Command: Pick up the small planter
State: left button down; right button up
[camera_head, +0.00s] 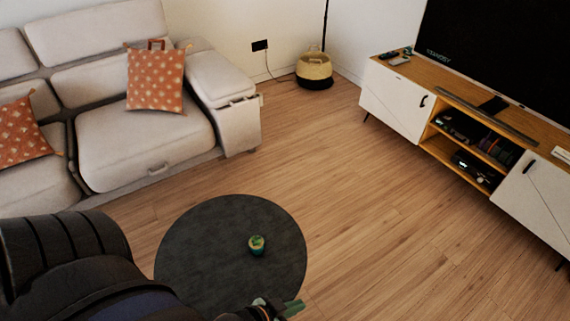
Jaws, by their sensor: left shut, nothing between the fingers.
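The small planter (257,245) is a little round pot with green and yellow on it and something whitish green on top. It stands upright on the dark round table (200,240), right of the table's middle. My left gripper (291,308) shows at the bottom edge, over the table's near right rim. It is shut and empty, below the planter in the picture and apart from it. Part of this gripper is cut off by the frame's edge. My right gripper is not in view.
A beige sofa (150,140) with orange patterned cushions (156,79) stands at the left. A white and wood TV cabinet (395,100) stands at the right. A woven basket (314,68) is in the back corner. The wooden floor (370,215) between them is clear.

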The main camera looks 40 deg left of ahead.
aim_at(256, 243)
jog(key=i+l+z, duration=0.7)
jog(key=i+u, duration=0.2)
jog(key=u, duration=0.15)
jog(key=i+l+u, duration=0.1)
jog(key=u, duration=0.3)
jog(key=i+l+u, duration=0.2)
jog(key=u, duration=0.15)
jog(key=i+u, duration=0.15)
jog(key=u, duration=0.3)
jog(key=i+u, duration=0.15)
jog(key=u, duration=0.3)
jog(key=i+u, duration=0.15)
jog(key=u, duration=0.3)
jog(key=i+l+u, duration=0.15)
jog(key=u, duration=0.35)
jog(key=i+l+u, duration=0.1)
jog(key=u, duration=0.35)
jog(key=l+u, duration=0.25)
jog(key=u, duration=0.2)
jog(key=i+l, duration=0.05)
